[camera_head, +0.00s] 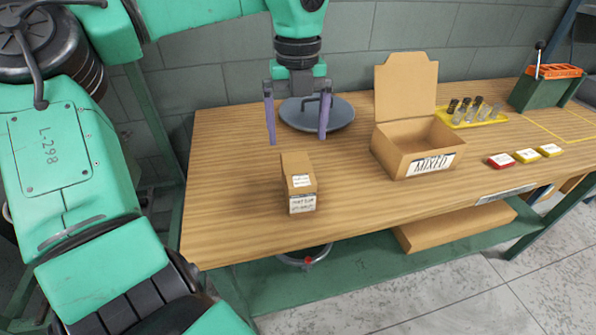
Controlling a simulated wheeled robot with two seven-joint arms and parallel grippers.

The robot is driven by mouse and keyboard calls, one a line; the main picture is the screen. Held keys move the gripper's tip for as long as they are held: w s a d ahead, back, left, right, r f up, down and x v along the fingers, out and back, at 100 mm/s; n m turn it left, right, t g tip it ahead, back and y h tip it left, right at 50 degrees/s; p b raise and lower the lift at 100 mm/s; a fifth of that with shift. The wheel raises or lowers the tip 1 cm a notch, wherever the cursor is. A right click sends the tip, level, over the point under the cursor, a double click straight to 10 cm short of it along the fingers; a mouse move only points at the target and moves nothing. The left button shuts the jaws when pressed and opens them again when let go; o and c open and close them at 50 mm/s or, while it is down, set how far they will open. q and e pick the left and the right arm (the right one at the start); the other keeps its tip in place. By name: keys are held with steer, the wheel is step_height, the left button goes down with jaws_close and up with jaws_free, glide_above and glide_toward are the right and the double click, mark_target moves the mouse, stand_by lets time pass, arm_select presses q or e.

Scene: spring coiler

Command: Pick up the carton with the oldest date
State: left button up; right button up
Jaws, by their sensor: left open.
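A small brown carton (297,172) stands upright on the wooden table (235,215), left of the table's middle and near the front edge. White labels with small print are on its front; I cannot read a date on them. No other closed carton like it is in view. My left gripper (297,139) points down behind the carton, apart from it. Its two purple-grey fingers are spread wide with nothing between them. My right gripper is not in view.
An open cardboard box (391,153) marked "MIXED" stands to the right, its flap raised. A grey round plate (345,112) lies behind my left gripper. A yellow tray (510,119) of vials, small red and yellow blocks and a green-orange holder (545,88) are farther right.

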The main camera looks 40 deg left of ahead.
mark_target(298, 168)
arm_select(q)
steer(key=f, duration=0.4)
steer(key=f+p, duration=0.1)
steer(key=f, duration=0.4)
steer(key=shift+s+d+f, duration=0.15)
steer(key=shift+s+d, duration=0.05)
steer(key=shift+w+a+f, duration=0.1)
steer(key=shift+f, duration=0.25)
steer(key=shift+r, duration=0.1)
jaws_close()
